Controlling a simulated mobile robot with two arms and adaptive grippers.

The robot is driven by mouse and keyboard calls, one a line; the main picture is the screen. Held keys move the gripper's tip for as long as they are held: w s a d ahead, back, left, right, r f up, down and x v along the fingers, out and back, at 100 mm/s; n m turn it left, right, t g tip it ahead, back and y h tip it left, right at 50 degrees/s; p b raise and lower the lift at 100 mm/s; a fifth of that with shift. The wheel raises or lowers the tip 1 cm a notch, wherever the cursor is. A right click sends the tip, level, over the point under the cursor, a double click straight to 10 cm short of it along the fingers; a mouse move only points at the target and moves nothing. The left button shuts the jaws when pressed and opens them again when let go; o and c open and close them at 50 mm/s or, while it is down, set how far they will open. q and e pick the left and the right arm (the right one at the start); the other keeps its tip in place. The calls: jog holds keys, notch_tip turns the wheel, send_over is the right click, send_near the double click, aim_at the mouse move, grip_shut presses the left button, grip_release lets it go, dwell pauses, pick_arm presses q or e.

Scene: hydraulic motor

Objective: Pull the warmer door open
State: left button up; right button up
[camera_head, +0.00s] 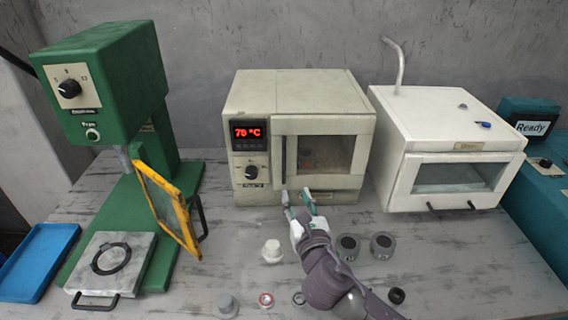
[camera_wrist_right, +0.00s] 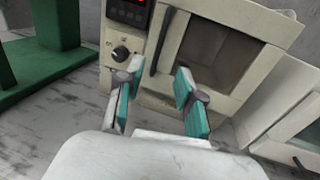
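The warmer (camera_head: 250,104) is a beige box at the middle back, with a red display reading 75 °C and a knob. Its door (camera_head: 314,182) has a dark window and looks closed. A dark vertical handle (camera_head: 284,160) runs along the door's left edge; it also shows in the right wrist view (camera_wrist_right: 161,42). My right gripper (camera_head: 299,197) is in front of the warmer's lower front, below the handle. In the right wrist view its teal fingers (camera_wrist_right: 157,92) are apart with nothing between them, and the handle lies beyond them. My left gripper is not in view.
A green press (camera_head: 105,80) with a yellow-framed guard (camera_head: 167,208) stands left. A white cabinet (camera_head: 440,125) stands right. Several small parts, including a white one (camera_head: 271,251) and grey cylinders (camera_head: 382,245), lie on the table around my right arm. A blue tray (camera_head: 38,262) is far left.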

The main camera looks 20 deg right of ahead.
aim_at(284, 165)
jog(key=w, duration=0.9)
jog(key=w+d+p, duration=0.1)
jog(key=w, duration=0.3)
jog(key=shift+w, duration=0.35)
grip_shut()
